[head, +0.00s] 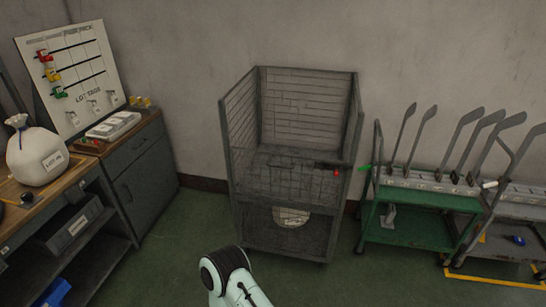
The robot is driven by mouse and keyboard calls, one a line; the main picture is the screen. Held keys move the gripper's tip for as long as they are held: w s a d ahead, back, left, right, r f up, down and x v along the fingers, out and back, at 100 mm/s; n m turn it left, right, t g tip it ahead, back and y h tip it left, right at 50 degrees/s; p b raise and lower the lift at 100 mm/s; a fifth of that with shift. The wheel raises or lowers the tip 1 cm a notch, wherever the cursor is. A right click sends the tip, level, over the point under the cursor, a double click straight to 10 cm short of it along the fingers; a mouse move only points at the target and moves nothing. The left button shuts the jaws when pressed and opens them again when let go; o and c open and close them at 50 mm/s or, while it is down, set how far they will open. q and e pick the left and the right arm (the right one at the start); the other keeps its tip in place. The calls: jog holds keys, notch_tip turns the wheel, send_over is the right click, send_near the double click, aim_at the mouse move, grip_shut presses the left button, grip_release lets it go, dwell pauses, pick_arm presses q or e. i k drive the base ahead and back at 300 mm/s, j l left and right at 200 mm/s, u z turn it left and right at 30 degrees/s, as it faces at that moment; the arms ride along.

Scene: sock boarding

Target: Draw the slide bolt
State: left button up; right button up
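A grey wire-mesh cage cart (295,187) stands against the wall in the middle of the head view. A small dark bar with a red end, which looks like the slide bolt (337,173), sits at the right of the cart's front, near the top edge of the front panel. It is too small to tell whether it is drawn. A pale arm link of mine with a dark round joint shows at the bottom centre, in front of the cart and apart from it. Neither gripper shows.
At left, a workbench (150,135) bears a white sack (36,152) and a tag board (70,75). At right, a green cart (420,232) and a grey cart (510,242) carry upright boarding forms. Green floor (375,285) is clear in front.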

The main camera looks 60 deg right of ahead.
aim_at(336, 173)
jog(key=z, duration=2.65)
jog(key=i+j, duration=0.2)
jog(key=i, duration=0.3)
jog(key=i+j, duration=0.2)
jog(key=i, duration=0.35)
jog(key=i+j, duration=0.2)
jog(key=i, duration=0.3)
jog(key=i+j, duration=0.2)
jog(key=i, duration=0.3)
